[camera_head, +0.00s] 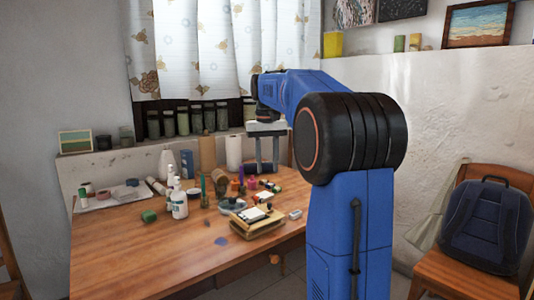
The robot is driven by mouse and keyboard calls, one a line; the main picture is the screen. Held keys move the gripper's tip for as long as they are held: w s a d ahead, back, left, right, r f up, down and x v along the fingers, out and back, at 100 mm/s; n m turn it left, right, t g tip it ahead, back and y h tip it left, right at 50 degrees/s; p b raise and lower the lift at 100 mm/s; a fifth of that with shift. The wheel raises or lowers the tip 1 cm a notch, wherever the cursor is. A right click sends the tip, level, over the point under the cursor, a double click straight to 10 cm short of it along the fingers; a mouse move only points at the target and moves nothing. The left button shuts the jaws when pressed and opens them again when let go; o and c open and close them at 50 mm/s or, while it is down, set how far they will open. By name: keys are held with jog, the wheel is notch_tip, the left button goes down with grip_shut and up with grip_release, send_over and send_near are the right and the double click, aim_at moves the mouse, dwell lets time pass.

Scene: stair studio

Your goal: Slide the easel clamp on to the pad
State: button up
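A low wooden stand (261,229), which looks like the easel, lies near the right edge of the table. A small white pad (251,214) rests on it. A small dark piece shows at the pad's upper right; it is too small to tell whether it is the clamp or whether it touches the pad. My gripper (267,170) points down above the back right of the table, behind and above the stand. Its two grey fingers are apart, with nothing seen between them.
White bottles (179,204), small coloured jars and tubes crowd the table (130,255) around and left of the stand. A paper roll (233,152) stands behind. The table's front left is clear. A chair with a blue backpack (487,225) stands at right.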

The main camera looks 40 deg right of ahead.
jog(key=shift+r, duration=2.1)
jog(key=shift+a, duration=0.1)
jog(key=s+a+f+n+t, duration=0.2)
jog(key=s+a+f, duration=0.6)
jog(key=s+a, duration=0.25)
jog(key=s+a+f+n+t, duration=0.1)
jog(key=s+a+f+n, duration=0.1)
jog(key=s+a+f, duration=0.65)
jog(key=s+a+f+n+t, duration=0.1)
jog(key=s+a+f, duration=0.2)
jog(key=s+f, duration=0.6)
jog(key=s, duration=0.2)
jog(key=shift+s+a+f+t, duration=0.3)
jog(key=shift+s+a+t, duration=0.05)
jog(key=shift+a+t, duration=0.05)
